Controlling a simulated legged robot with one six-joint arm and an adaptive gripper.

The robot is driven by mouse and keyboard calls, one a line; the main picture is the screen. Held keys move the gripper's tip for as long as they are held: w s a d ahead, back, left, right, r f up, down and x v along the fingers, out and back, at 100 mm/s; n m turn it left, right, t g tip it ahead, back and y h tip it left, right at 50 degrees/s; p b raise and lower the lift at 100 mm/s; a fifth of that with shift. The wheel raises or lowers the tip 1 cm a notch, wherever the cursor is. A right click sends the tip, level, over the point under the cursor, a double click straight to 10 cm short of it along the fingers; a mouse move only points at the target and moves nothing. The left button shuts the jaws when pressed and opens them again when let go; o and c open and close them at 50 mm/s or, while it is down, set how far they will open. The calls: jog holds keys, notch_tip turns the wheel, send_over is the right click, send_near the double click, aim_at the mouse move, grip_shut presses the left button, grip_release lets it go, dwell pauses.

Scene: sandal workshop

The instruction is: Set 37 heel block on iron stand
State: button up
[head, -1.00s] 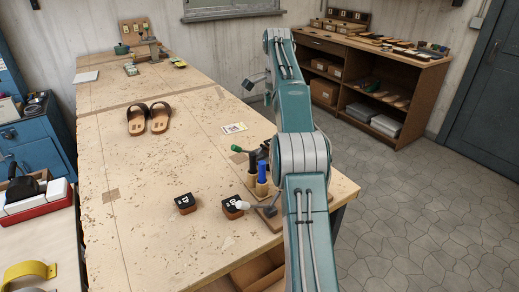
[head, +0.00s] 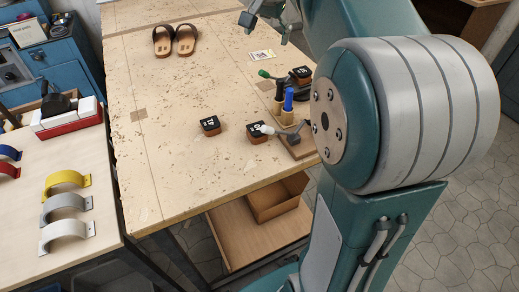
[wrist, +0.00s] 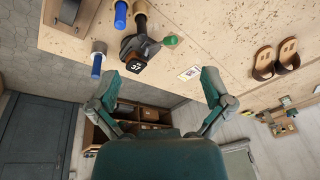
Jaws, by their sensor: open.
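The 37 heel block (wrist: 135,67) is dark-topped with a white number and shows in the wrist view at upper left. It sits against a dark metal fixture (wrist: 130,46) with a green knob (wrist: 170,40); I cannot tell whether it rests on it. A dark block (head: 302,75) shows near the green handle (head: 265,74) in the head view. A grey metal stand (head: 292,137) with a white knob is on a wooden base at the bench edge. My gripper (wrist: 160,88) is open and empty, apart from the block; it also shows in the head view (head: 267,25).
Two other numbered blocks (head: 210,126) (head: 257,133) lie on the workbench (head: 170,180). Blue-handled tools (head: 288,100) stand between the fixtures. Brown sandals (head: 175,41) lie farther back. A side table (head: 80,268) holds coloured curved pieces. The front middle of the bench is clear.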

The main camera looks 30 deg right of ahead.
jog(key=s+a+f+n+t, duration=0.1)
jog(key=s+a+f+n, duration=0.3)
jog(key=s, duration=0.7)
jog(key=s+a+f+n+t, duration=0.2)
jog(key=s+a+f+n, duration=0.3)
jog(key=s+a+f, duration=0.3)
jog(key=s+f, duration=0.1)
jog(key=s, duration=0.2)
jog(key=shift+a+n+y, duration=0.25)
jog(key=shift+n+y, duration=0.05)
jog(key=shift+y, duration=0.1)
